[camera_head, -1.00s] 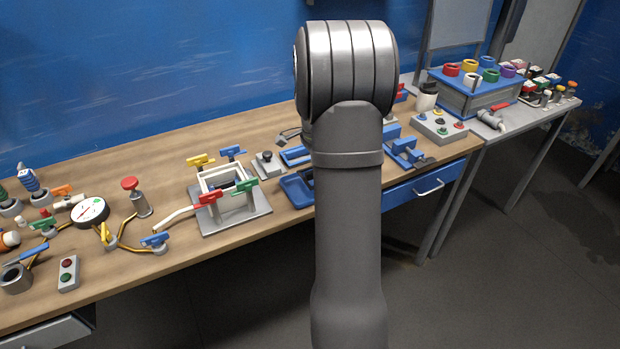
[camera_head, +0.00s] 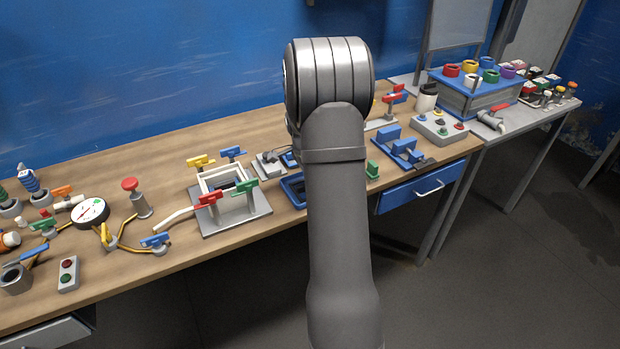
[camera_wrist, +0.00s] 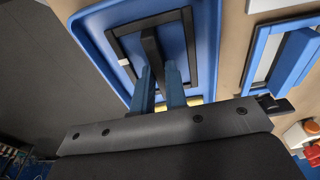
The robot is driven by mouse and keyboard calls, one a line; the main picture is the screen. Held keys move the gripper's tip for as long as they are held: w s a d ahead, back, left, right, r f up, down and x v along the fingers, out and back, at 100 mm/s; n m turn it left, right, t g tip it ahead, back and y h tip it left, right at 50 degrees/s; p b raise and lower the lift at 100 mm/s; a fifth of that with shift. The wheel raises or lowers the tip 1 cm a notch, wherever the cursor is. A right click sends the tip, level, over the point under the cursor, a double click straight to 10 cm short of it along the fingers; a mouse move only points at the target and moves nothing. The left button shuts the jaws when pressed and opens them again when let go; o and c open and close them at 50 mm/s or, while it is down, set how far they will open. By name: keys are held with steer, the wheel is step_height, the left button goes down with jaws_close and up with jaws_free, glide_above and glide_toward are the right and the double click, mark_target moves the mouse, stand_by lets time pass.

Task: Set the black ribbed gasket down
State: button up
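The black gasket (camera_wrist: 189,35) is a square frame with a bar across its middle. In the wrist view it shows over the blue tray (camera_wrist: 207,40), inside the outline of its rim; I cannot tell whether it touches the tray floor. My gripper (camera_wrist: 160,80) has its two fingers on either side of the gasket's middle bar and appears shut on it. In the head view the tray (camera_head: 291,192) shows partly at the left of my arm. My arm hides the gripper and gasket there.
The white-framed fixture (camera_head: 222,178) with coloured levers stands left of the tray on its grey plate (camera_head: 215,225). Blue clamp blocks (camera_head: 400,148) stand to the right. A red-topped valve (camera_head: 138,196) and a gauge (camera_head: 90,211) are farther left.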

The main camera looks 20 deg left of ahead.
steer(key=o, duration=0.4)
steer(key=shift+r, duration=0.15)
steer(key=r, duration=0.8)
steer(key=s+a+r, duration=0.1)
steer(key=r, duration=0.3)
steer(key=f, duration=0.8)
steer(key=w+d+f, duration=0.1)
steer(key=f, duration=0.3)
steer(key=shift+f, duration=0.25)
step_height(320, 180, up, 3)
steer(key=shift+r, duration=0.75)
